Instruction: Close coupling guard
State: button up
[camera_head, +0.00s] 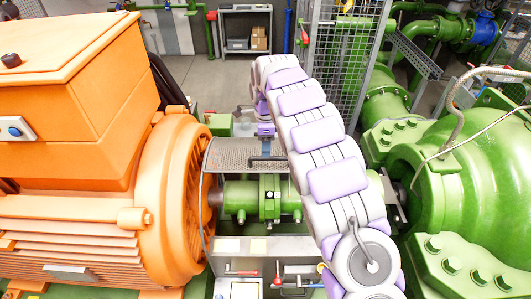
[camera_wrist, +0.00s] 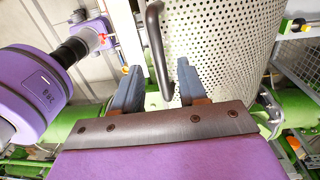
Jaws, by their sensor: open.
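The coupling guard (camera_head: 232,153) is a curved perforated metal cover. It stands raised behind the green coupling (camera_head: 262,198), which is exposed in the head view. The guard fills the upper right of the wrist view (camera_wrist: 222,45). Its dark bar handle (camera_wrist: 156,45) shows between my two fingers in the wrist view. My gripper (camera_wrist: 159,70) is open and holds nothing. Whether the handle lies within finger depth or just beyond the tips is hard to tell. In the head view my gripper (camera_head: 266,140) is small, at the guard's upper edge, partly hidden by my arm.
An orange motor (camera_head: 95,170) stands on the left, a green pump housing (camera_head: 465,190) on the right. A tray with tools (camera_head: 265,250) lies in front of the coupling. A mesh fence (camera_head: 340,70) and a shelf cart (camera_head: 246,30) stand behind.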

jog(key=shift+s+d+f, duration=0.1)
jog(key=shift+d+f, duration=0.1)
jog(key=shift+f, duration=1.05)
jog(key=shift+a+f, duration=0.1)
jog(key=shift+f, duration=0.55)
jog(key=shift+a, duration=0.1)
grip_shut()
